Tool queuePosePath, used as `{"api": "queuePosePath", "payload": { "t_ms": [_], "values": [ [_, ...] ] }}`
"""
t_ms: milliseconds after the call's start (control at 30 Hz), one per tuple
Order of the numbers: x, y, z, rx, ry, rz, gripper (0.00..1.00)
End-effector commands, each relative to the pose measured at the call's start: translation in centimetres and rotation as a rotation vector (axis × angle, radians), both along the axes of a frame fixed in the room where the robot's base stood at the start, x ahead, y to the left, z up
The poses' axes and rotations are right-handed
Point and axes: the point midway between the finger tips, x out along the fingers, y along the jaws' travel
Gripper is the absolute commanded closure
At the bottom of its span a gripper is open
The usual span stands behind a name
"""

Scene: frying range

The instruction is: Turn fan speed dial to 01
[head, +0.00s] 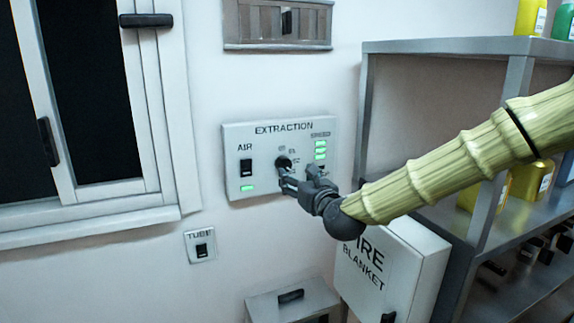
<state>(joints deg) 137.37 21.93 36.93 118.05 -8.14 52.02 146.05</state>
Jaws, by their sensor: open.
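The fan speed dial (283,162) is a small black knob in the middle of the grey EXTRACTION panel (232,135) on the wall. Small marks sit above and right of it, too small to read surely. Green SPEED lights (320,150) are lit at the panel's right. My gripper (299,176) is open at the panel, its fingers just below and right of the dial. One finger overlaps the dial's lower edge in the picture; I cannot tell if it touches. The dial's pointer direction is unclear.
An AIR switch (246,170) with a lit green light is left of the dial. A TUBE switch (201,246) is below. A FIRE BLANKET box (405,262) and metal shelving (450,46) stand right, near my arm. A window (100,110) is left.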

Motion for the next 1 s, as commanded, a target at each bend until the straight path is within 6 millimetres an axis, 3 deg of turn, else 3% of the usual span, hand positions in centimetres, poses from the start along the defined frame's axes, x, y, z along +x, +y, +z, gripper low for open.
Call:
{"api": "queuePosePath", "payload": {
  "t_ms": [500,1000],
  "values": [
    [5.5,2.8,0.3,-0.004,-0.002,0.001,0.38],
    [6.8,3.4,-0.1,-0.001,0.0,0.0,0.38]
  ]
}}
